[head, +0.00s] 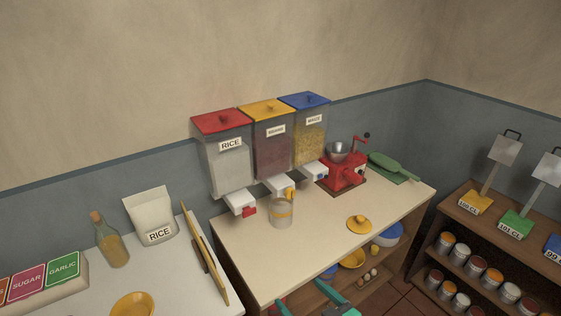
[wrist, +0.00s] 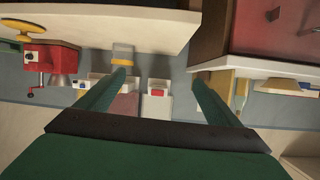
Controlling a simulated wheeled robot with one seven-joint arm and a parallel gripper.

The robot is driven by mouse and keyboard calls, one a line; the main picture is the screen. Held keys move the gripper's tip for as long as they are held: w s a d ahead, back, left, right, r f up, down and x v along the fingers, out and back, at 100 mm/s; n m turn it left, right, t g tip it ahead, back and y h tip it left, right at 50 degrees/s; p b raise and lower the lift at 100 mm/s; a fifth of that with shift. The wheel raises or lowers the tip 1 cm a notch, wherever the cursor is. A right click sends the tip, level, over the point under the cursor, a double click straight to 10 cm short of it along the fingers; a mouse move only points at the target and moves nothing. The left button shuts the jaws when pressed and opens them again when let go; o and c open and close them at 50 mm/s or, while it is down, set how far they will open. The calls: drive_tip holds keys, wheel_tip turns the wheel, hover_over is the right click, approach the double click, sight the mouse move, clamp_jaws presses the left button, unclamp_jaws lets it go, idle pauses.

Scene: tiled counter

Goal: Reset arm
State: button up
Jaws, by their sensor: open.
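My gripper (head: 314,304) shows at the bottom edge of the head view, with its two teal fingers apart and nothing between them. It is in front of the counter with the dispensers, low in the picture. In the wrist view, which looks upside down, my gripper (wrist: 160,78) has its fingers spread wide and empty. The jar also shows in the wrist view (wrist: 122,54), beyond the left finger's tip. The rest of my arm is mostly out of the head view.
Rice (head: 228,165), middle (head: 272,155) and maize (head: 310,140) dispensers hang on the wall. A red grinder (head: 343,173) and yellow lid (head: 359,223) sit on the counter. A left counter holds a bottle (head: 112,247) and rice bag (head: 153,215). Shelves with cans (head: 460,254) stand right.

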drive_tip(key=s+a+f+m+t+h, duration=0.15)
drive_tip(key=s+f+m+h, duration=0.55)
drive_tip(key=s+f, duration=0.7)
drive_tip(key=s+a+r+t, duration=0.1)
drive_tip(key=s+a+r, duration=0.1)
drive_tip(key=s, duration=0.6)
drive_tip(key=s+a+r+n+t, duration=0.1)
drive_tip(key=s+a+r, duration=0.1)
drive_tip(key=s+r, duration=0.3)
drive_tip(key=v, duration=0.4)
drive_tip(key=shift+a, duration=0.2)
